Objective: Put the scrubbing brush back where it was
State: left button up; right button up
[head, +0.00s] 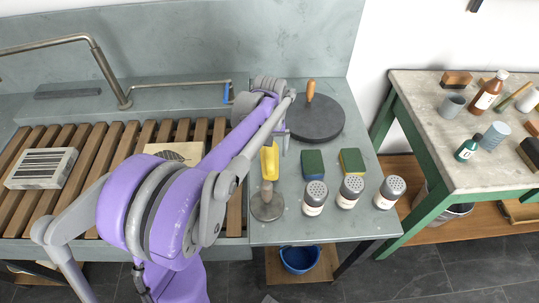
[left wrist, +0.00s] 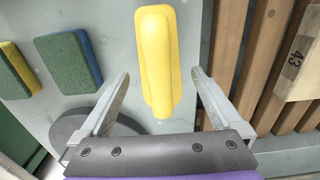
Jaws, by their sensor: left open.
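A yellow elongated piece (head: 270,162), which may be the scrubbing brush, is on the grey counter in front of my left gripper. No bristles show. In the head view a round grey base with a short stem (head: 267,207) is just nearer than it; I cannot tell whether they are joined. My left gripper (head: 275,146) is open. In the left wrist view the yellow piece (left wrist: 157,50) reaches between the two spread fingers (left wrist: 160,76), with a gap on both sides. My right gripper is not in view.
Two green-topped sponges (head: 313,164) (head: 352,162) and several grey-topped shakers (head: 350,191) stand right of the yellow piece. A dark round slab (head: 315,121) with a wooden handle lies behind. A slatted wooden rack (head: 90,138) is left. A side table (head: 420,88) holds bottles.

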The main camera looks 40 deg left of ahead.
pick_arm(q)
notch_tip(320, 180, up, 9)
jog(key=shift+f+p, duration=0.1)
jog(key=shift+p, duration=0.25)
